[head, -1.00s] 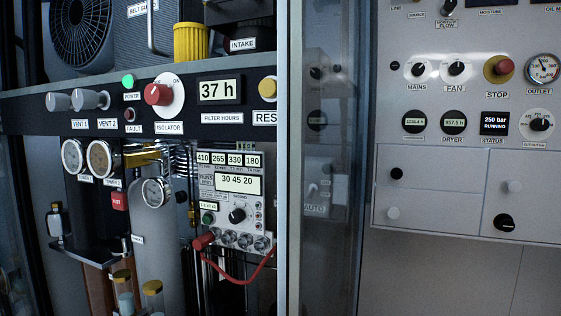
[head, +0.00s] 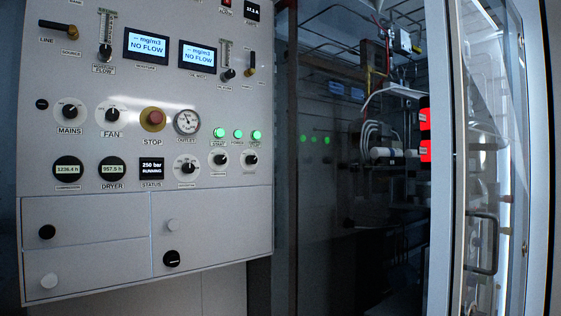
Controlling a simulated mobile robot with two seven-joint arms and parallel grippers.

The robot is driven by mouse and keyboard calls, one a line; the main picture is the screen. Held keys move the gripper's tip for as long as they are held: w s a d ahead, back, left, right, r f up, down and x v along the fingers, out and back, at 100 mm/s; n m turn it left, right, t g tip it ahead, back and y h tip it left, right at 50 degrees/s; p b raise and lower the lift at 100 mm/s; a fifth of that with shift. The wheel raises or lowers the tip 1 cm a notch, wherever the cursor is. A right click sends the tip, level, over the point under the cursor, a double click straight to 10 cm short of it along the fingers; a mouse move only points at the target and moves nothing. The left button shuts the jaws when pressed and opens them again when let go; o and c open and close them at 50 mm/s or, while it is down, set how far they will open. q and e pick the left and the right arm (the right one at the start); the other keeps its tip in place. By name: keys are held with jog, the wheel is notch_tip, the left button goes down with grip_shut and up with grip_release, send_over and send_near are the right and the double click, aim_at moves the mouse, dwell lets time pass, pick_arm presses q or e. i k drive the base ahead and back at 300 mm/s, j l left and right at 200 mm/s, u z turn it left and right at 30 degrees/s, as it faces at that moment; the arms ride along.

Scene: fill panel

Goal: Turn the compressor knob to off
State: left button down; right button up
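A light grey control panel (head: 130,215) fills the left half of the head view. It carries a MAINS knob (head: 69,112), a FAN knob (head: 112,115) and a larger knob (head: 186,168) with a label too small to read. Two more black knobs, one on the left (head: 219,159) and one on the right (head: 250,160), sit under green lights (head: 237,134). Their labels are blurred, so I cannot tell which knob is the compressor's. Neither of my grippers is in view.
A red STOP button (head: 153,119) and an OUTLET gauge (head: 187,122) are on the panel. Two displays read NO FLOW. Drawer-like doors with round knobs (head: 47,232) lie below. A glass door with a dark handle (head: 482,243) stands at the right, before a dark equipment bay.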

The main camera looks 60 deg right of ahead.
aim_at(219, 159)
jog(key=z, duration=1.5)
